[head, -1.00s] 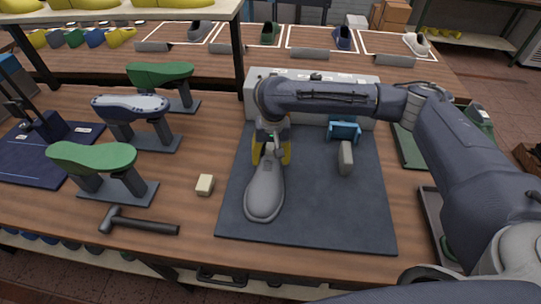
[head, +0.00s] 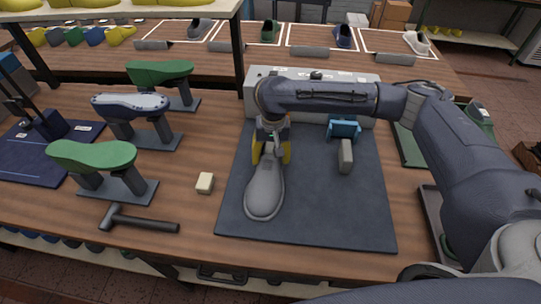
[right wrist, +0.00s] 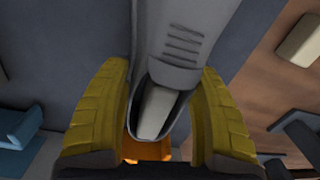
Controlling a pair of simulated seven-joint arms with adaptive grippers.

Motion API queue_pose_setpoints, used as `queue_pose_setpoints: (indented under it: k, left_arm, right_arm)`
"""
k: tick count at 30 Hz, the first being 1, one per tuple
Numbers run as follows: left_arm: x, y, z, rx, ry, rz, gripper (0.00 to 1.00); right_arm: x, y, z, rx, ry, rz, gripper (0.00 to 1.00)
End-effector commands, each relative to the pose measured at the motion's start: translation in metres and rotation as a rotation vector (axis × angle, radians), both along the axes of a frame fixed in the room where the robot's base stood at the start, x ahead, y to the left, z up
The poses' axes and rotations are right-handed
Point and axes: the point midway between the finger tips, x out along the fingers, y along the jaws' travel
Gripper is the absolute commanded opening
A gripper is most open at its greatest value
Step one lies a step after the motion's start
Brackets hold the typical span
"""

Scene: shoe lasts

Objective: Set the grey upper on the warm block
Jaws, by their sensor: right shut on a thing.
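The grey upper (head: 264,190) is a low grey shoe above the dark mat, its toe towards the front. My right gripper (head: 271,153) points down and is shut on its heel end. In the right wrist view the yellow fingers sit on both sides of the upper's opening (right wrist: 172,75), with a pale surface showing inside. An orange piece (right wrist: 148,150) shows behind the heel between the fingers; I cannot tell whether it is the warm block, or whether the upper touches it. In the head view the gripper hides that spot. My left gripper is not in view.
A grey upright block (head: 346,156) and a blue holder (head: 344,129) stand right of the gripper. A pale control box (head: 290,78) is behind. A small beige block (head: 205,183), a hammer (head: 140,221) and green-topped stands (head: 92,156) are left. The mat's front right (head: 340,210) is clear.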

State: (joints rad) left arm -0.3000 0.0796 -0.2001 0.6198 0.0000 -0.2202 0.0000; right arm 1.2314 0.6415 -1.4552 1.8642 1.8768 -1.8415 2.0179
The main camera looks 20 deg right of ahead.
Motion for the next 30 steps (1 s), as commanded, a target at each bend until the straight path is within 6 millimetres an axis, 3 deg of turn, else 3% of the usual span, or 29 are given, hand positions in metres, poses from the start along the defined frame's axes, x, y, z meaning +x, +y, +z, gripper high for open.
queue_pose_setpoints:
  k: [3,4,10,22,30]
  left_arm:
    - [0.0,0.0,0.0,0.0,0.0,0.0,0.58]
    - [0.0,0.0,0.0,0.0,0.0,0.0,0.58]
    - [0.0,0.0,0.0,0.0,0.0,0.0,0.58]
    - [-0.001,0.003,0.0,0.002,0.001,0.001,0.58]
    - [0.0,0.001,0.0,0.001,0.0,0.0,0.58]
  right_arm:
    - [0.0,0.0,0.0,0.0,0.0,0.0,0.31]
    - [0.0,0.0,0.0,0.0,0.0,0.0,0.65]
    - [0.0,0.0,0.0,0.0,0.0,0.001,0.88]
    - [0.0,0.0,0.004,0.0,-0.002,0.001,0.89]
    - [0.001,-0.002,0.037,-0.001,-0.005,0.001,0.89]
